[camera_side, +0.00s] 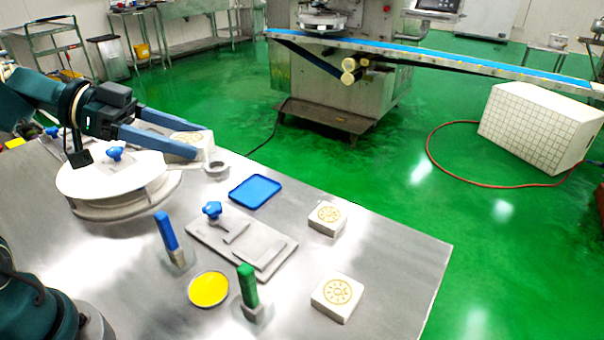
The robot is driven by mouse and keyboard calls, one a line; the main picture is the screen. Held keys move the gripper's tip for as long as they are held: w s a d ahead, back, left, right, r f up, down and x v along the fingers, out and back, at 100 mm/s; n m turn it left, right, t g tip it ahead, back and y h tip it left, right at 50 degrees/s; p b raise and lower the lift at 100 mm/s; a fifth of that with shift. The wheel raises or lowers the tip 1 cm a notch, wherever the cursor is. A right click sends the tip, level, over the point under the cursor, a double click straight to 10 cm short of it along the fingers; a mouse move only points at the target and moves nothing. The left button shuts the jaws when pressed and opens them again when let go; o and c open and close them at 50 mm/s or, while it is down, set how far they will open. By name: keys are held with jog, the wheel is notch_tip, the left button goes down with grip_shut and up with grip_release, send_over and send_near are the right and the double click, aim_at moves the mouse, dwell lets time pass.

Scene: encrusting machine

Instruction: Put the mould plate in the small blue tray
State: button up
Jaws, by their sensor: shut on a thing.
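My gripper (200,143) is at the upper left of the steel table, with its two blue fingers reaching to the right. It is shut on a pale square block with a tan round pattern, which I take for the mould plate (186,137). The fingers partly hide this block, and I cannot tell its exact height above the table. The small blue tray (255,191) lies flat and empty on the table, to the right of and nearer than the gripper.
Two similar patterned blocks (327,218) (337,297) lie at the right. A grey plate assembly with a blue knob (212,209), blue (166,231) and green (247,284) handled tools, a yellow-filled dish (209,289), a small ring (217,169) and a round disc (118,178) stand around.

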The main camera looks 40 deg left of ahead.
jog(key=shift+w+a+r+m+g+h, duration=0.15)
jog(key=shift+a+r+m+g+h, duration=0.1)
jog(key=shift+r+m+g+h, duration=0.4)
jog(key=shift+w+a+f+m+g+h, duration=0.1)
jog(key=shift+a+m+g+h, duration=0.1)
jog(key=shift+m+g, duration=0.35)
jog(key=shift+w+a+m+g+h, duration=0.1)
jog(key=shift+a+m+g, duration=0.1)
jog(key=shift+m+g, duration=0.3)
jog(key=a+f+m+g, duration=0.3)
jog(key=f+m+g, duration=0.1)
jog(key=f, duration=0.4)
jog(key=shift+w+m+g+h, duration=0.2)
jog(key=shift+m+g+h, duration=0.25)
jog(key=shift+g, duration=0.35)
jog(key=shift+d+f, duration=0.1)
jog(key=shift+f, duration=0.05)
